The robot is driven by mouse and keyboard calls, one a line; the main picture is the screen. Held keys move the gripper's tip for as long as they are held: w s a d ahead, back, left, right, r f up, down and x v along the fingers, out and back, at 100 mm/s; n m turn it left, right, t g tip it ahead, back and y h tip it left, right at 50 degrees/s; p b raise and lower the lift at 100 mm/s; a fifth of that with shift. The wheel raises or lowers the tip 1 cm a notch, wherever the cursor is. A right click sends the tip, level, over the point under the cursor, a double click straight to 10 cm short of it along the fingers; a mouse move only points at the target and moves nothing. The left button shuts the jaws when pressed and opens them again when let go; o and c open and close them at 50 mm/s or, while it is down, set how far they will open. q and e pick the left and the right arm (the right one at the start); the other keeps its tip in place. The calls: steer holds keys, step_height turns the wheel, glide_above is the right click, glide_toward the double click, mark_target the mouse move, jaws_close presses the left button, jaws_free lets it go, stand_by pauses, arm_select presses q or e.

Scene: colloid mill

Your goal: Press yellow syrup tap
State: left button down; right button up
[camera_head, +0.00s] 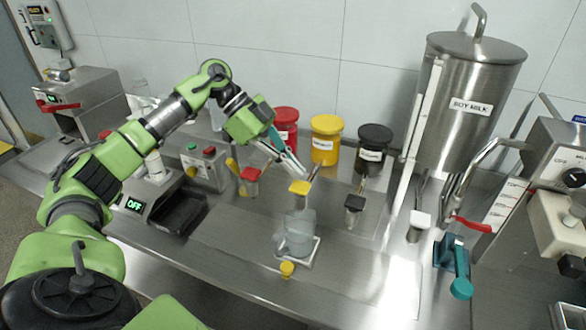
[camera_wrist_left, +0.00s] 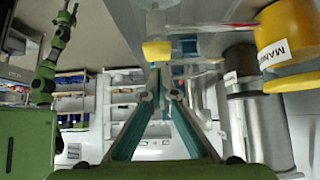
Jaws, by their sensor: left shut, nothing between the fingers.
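The yellow syrup tap (camera_head: 300,187) is a small yellow block on a metal spout in front of the yellow container (camera_head: 326,140). My left gripper (camera_head: 300,170) reaches in from the left with its fingers shut and empty, just above the yellow tap. In the left wrist view the closed fingertips (camera_wrist_left: 157,68) are close to the yellow tap (camera_wrist_left: 156,50); I cannot tell whether they touch. The yellow container (camera_wrist_left: 290,35) with a label is at the upper right there. A clear jug (camera_head: 296,234) stands below the tap.
A red container (camera_head: 285,128) and a black one (camera_head: 374,150) flank the yellow one, with a red tap (camera_head: 250,174) and a black tap (camera_head: 355,202) in front. A steel milk tank (camera_head: 470,100) stands right. A small yellow piece (camera_head: 287,268) is in front of the jug.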

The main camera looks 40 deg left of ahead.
mark_target(296, 184)
arm_select(q)
steer(key=shift+f, duration=0.95)
steer(key=shift+s+f+p, duration=0.1)
steer(key=shift+f+p, duration=0.3)
steer(key=shift+f, duration=0.55)
